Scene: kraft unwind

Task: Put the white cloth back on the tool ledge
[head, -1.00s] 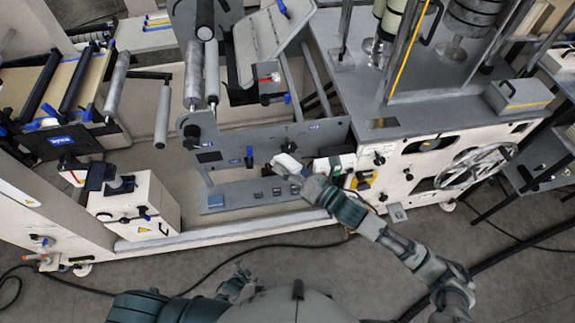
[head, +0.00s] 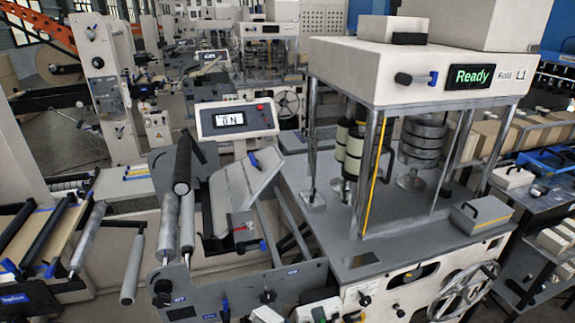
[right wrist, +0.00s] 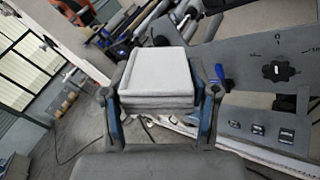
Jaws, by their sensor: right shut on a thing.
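The white cloth (right wrist: 157,68) is a folded, layered square pad. In the right wrist view it sits between the two fingers of my right gripper (right wrist: 160,92), which is shut on it. The grey tool ledge (right wrist: 262,148), bearing several small dark square pieces, lies below and to the right of the cloth, apart from it. In the head view, a white patch at the bottom edge (head: 266,315) looks like the top of the cloth; my right gripper is cut off there. My left gripper is in neither current view.
A grey upright panel (right wrist: 288,50) with a black knob (right wrist: 281,71) and a blue-handled tool (right wrist: 222,76) stands beside the cloth. In the head view, rollers (head: 165,228), a tilted tray (head: 243,185) and a machine showing "Ready" (head: 472,75) rise behind the panel.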

